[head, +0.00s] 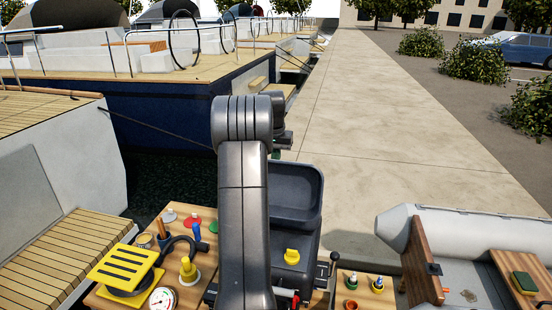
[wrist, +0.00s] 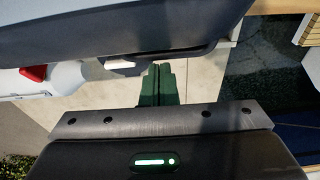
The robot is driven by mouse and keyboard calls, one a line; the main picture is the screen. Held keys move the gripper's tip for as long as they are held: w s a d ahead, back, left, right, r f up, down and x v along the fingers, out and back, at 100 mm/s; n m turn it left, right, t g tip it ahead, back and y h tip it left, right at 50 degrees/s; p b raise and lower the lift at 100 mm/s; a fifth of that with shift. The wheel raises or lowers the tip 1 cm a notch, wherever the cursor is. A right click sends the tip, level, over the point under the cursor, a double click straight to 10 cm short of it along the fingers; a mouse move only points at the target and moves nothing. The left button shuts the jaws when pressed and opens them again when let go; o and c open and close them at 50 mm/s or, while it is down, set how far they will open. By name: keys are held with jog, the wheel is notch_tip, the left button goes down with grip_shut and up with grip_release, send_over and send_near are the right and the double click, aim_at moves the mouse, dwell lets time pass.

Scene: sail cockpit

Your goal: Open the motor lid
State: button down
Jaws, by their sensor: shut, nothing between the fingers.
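A dark grey motor housing (head: 285,275) stands right of my arm, with a yellow knob on it. A hollow dark grey shell, which looks like the motor lid (head: 298,190), stands raised at its far side, its inside facing the head camera. My arm hides the left part of both. My gripper (head: 277,153) is at the upper left edge of the lid; its green fingers (wrist: 157,84) are shut and empty in the wrist view. A large dark grey body, likely the lid (wrist: 120,28), fills the top there, close to the fingertips. Whether they touch I cannot tell.
A wooden bench with a yellow slotted plate (head: 124,268), a gauge (head: 162,300) and small coloured items lies left of my arm. A grey inflatable boat (head: 470,225) is at right. A blue-hulled boat (head: 165,110) lies behind left. The concrete quay (head: 390,120) is clear.

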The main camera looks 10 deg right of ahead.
jog(key=shift+s+a, duration=0.1)
jog(key=shift+s, duration=0.1)
dwell(0.3)
jog(key=b, duration=0.1)
jog(key=s+t+b, duration=0.1)
jog(key=b, duration=0.1)
jog(key=shift+s+a+r+b, duration=0.15)
jog(key=shift+a+r+b, duration=0.1)
jog(key=shift+b, duration=0.05)
jog(key=s+b, duration=0.1)
jog(key=s+a+r+t+h+b, duration=0.1)
jog(key=b, duration=0.1)
jog(key=shift+r+t, duration=0.3)
jog(key=v, duration=1.3)
jog(key=shift+s+r+b, duration=0.25)
jog(key=shift+r+b, duration=0.05)
jog(key=shift+r, duration=0.05)
